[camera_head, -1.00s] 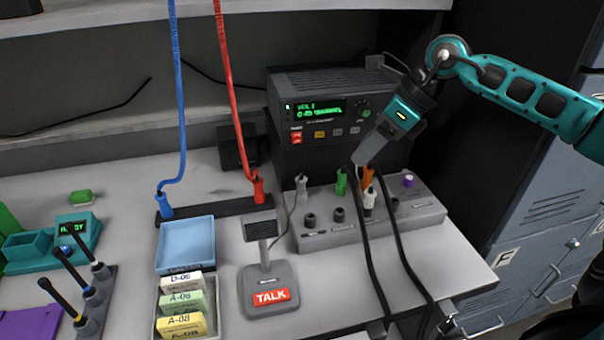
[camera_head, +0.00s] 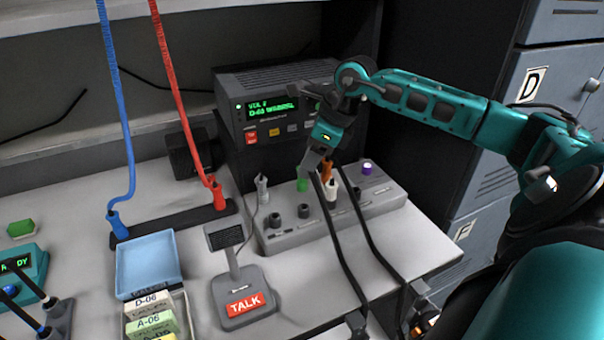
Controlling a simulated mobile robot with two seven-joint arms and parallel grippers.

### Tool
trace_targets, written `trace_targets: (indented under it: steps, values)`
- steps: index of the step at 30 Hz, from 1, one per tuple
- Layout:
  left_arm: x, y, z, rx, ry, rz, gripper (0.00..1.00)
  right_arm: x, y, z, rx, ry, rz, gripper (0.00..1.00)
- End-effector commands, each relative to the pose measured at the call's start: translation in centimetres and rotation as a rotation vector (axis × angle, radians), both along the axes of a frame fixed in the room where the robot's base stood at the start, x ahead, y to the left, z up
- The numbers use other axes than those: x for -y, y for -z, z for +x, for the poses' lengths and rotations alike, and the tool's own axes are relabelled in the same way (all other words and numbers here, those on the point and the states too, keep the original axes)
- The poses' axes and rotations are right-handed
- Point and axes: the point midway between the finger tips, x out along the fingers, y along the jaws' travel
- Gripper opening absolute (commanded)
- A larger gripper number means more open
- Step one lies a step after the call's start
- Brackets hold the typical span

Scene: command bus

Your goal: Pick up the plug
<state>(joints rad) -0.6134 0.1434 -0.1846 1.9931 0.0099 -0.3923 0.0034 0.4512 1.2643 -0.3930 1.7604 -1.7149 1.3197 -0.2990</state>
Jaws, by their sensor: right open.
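Several plugs stand on the sloped grey jack panel (camera_head: 285,239). They are a grey plug (camera_head: 262,188), a green plug (camera_head: 303,185), an orange plug (camera_head: 327,171) and a white plug (camera_head: 332,191). A blue plug (camera_head: 117,222) and a red plug (camera_head: 216,194) sit in a black strip at left on coiled cords. My right gripper (camera_head: 312,165) is open and points down just above the green and orange plugs. It partly hides the orange one; I cannot tell whether it touches either. My left gripper is out of view.
A radio unit (camera_head: 275,105) stands behind. A TALK microphone (camera_head: 240,294), blue tray (camera_head: 147,263) and labelled cards (camera_head: 150,300) are left. A purple knob (camera_head: 368,168) is on the panel's right.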

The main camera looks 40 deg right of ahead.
Motion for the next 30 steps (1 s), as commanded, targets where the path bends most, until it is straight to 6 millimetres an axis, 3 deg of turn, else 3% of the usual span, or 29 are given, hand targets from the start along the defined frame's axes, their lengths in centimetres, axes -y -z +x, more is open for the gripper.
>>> trace_targets:
  steps: [6, 14, 27, 30]
  values:
    - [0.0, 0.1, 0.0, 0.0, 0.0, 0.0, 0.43, -0.8, 2.6, 0.8, -0.001, 0.001, 0.003, 0.52]
    - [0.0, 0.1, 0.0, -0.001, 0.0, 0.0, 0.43, -0.8, 2.9, 0.9, 0.0, 0.001, 0.0, 0.52]
    - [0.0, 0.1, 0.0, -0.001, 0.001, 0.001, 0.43, -0.8, 2.9, 0.9, 0.001, 0.001, 0.001, 0.12]
    - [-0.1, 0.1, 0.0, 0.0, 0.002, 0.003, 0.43, -0.8, 2.9, 0.9, 0.001, 0.001, 0.001, 0.1]
